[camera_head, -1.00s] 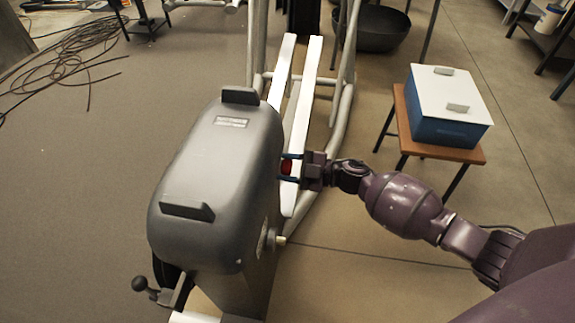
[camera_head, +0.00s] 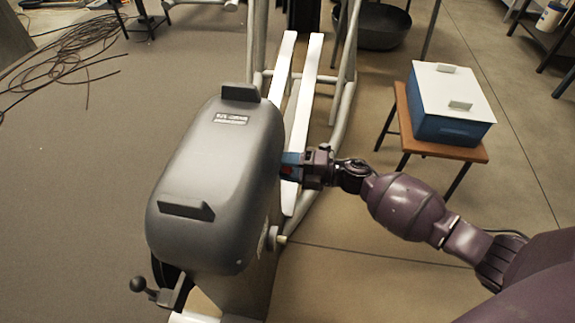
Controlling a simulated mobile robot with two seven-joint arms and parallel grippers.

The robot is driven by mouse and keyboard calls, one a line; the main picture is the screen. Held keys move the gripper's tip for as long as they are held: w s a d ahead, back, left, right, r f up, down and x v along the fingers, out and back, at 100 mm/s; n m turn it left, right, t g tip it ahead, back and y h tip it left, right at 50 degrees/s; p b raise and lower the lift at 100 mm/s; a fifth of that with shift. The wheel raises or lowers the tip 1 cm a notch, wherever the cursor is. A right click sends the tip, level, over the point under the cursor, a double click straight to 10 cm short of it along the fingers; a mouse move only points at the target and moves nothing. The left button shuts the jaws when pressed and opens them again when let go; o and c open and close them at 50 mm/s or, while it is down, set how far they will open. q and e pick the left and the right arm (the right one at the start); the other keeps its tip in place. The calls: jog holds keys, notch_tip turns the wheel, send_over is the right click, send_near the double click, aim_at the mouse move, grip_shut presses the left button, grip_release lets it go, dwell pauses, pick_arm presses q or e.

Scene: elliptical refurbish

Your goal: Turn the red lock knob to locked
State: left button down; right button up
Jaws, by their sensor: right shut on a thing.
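The red lock knob (camera_head: 286,170) is on the right side of the grey machine housing (camera_head: 213,180). Only a small bit of red shows between my fingers. My right gripper (camera_head: 291,166) reaches in from the right and is shut on the knob, with its blue fingers close against the housing's side. The fingers hide most of the knob, so its exact angle cannot be told. My left gripper is not in view.
A pale knob (camera_head: 282,240) sticks out lower on the housing's side. White rails (camera_head: 300,120) run behind my gripper. A blue box with a white lid (camera_head: 450,105) stands on a wooden stool (camera_head: 404,110) at right. Cables (camera_head: 70,55) lie on the floor at left.

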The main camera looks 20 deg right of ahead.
jog(key=shift+n, duration=0.4)
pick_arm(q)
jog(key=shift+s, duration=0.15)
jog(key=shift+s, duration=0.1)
pick_arm(e)
jog(key=o, duration=0.9)
jog(key=shift+d, duration=0.1)
jog(key=shift+s+d, duration=0.2)
pick_arm(q)
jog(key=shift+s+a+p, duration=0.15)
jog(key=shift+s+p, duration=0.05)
jog(key=shift+p, duration=0.35)
pick_arm(e)
jog(key=v, duration=1)
jog(key=shift+s+d, duration=0.1)
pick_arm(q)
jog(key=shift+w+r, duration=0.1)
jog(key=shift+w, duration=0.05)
